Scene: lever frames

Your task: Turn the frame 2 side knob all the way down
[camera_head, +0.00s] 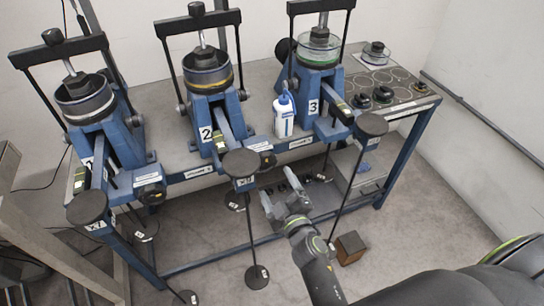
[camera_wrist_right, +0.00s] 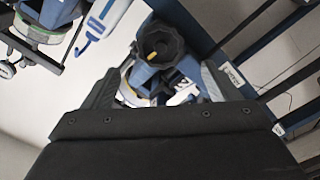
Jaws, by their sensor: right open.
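Frame 2 (camera_head: 207,102) is the middle blue lever frame on the bench, with a white "2" on its front. Its side knob (camera_head: 267,159) is black and sits low at the frame's right, below the white bottle. My right gripper (camera_head: 279,188) is open and empty, just below and in front of this knob. In the right wrist view, a black faceted knob (camera_wrist_right: 161,43) with a yellow mark shows beyond the open fingers (camera_wrist_right: 160,72), roughly centred between them and apart from both. My left gripper is not in view.
Frame 1 (camera_head: 88,108) stands left and frame 3 (camera_head: 318,58) right. A white and blue bottle (camera_head: 284,115) stands between frames 2 and 3. Round black discs on rods, such as one (camera_head: 241,163) left of my gripper, hang in front. A brown block (camera_head: 350,247) lies on the floor.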

